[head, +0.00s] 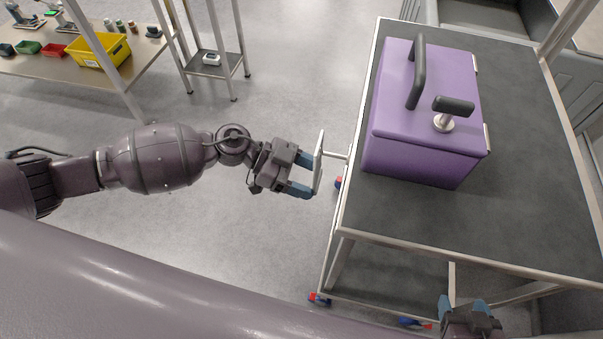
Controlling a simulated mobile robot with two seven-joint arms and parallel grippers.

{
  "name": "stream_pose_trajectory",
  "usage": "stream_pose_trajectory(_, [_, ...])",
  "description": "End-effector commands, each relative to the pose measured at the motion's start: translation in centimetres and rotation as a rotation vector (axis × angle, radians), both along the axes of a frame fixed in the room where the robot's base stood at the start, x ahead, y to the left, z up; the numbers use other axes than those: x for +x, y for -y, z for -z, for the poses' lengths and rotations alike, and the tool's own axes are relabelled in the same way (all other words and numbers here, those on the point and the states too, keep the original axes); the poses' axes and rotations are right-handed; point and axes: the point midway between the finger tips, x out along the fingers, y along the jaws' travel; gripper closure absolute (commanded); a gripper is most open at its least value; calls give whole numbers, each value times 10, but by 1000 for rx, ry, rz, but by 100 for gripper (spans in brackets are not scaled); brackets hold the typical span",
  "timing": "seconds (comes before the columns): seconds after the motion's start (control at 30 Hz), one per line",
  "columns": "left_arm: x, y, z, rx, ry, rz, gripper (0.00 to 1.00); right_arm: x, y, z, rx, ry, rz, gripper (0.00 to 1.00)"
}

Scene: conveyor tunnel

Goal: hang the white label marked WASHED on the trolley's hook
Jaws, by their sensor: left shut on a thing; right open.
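The trolley (520,220) has a dark top with a pale metal frame. A short light metal rod (338,156), which looks like its hook, sticks out from the left side. My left gripper (303,175) is shut on the white label (319,165), seen almost edge-on beside the trolley. The label is at the rod's outer end; I cannot tell whether it touches the rod or hangs around it. Its marking is not readable. My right gripper (463,303) is open and empty at the bottom right, near the trolley's front edge.
A purple box (425,155) with black handles stands on the trolley. A bench with a yellow bin (98,51) and small red and green trays is at top left. A small stand (228,68) is right of it. Open floor lies between.

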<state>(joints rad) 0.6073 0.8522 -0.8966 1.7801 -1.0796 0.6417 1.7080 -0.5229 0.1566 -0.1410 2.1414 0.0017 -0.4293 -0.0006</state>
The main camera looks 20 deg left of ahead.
Motion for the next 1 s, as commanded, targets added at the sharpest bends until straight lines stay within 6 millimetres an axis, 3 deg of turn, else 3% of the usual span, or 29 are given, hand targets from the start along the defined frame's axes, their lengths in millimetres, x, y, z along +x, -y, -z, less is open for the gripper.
stream_pose_trajectory(0.6, [0,20,-1,0,2,0,80,6,0,-16,0,25,1,38])
stream_pose_trajectory(1.0, [0,22,0,0,0,0,80,6,0,-16,0,27,1,38])
